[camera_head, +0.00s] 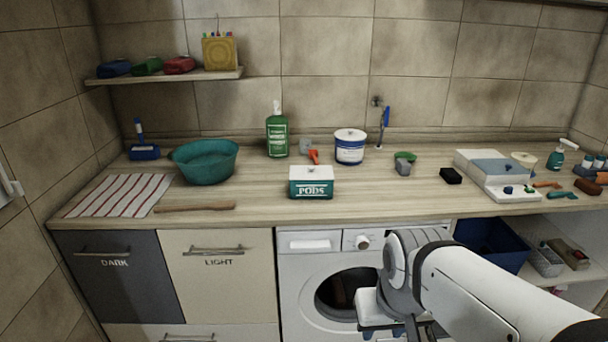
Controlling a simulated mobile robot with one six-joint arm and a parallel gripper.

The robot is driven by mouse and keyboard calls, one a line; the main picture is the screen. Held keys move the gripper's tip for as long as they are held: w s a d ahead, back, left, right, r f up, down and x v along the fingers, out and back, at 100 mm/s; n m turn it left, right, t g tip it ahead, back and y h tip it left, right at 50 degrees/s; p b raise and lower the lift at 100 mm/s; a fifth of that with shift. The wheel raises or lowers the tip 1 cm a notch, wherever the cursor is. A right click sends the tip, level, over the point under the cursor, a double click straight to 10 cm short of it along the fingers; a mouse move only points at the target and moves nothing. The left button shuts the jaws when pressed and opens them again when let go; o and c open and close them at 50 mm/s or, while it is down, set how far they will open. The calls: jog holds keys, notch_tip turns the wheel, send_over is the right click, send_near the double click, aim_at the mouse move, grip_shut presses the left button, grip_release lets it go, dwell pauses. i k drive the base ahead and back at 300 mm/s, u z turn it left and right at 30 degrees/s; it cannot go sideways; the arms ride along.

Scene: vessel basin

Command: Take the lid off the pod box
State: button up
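My gripper (390,332) is at the bottom of the picture, in front of the washing machine, below the counter and to the right of the box. It is apart from the box. Its fingers are small, dark and partly cut off by the bottom edge, so I cannot tell whether they are open or shut.
A white-and-blue tub (350,148), a green bottle (277,136) and an orange-handled tool (314,156) stand behind the box. A teal basin (206,163) and wooden stick (195,207) lie left. The counter (390,195) right of the box is clear.

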aim_at(296, 172)
jog(key=u, duration=0.3)
jog(key=i, duration=1.65)
jog(key=z, duration=0.3)
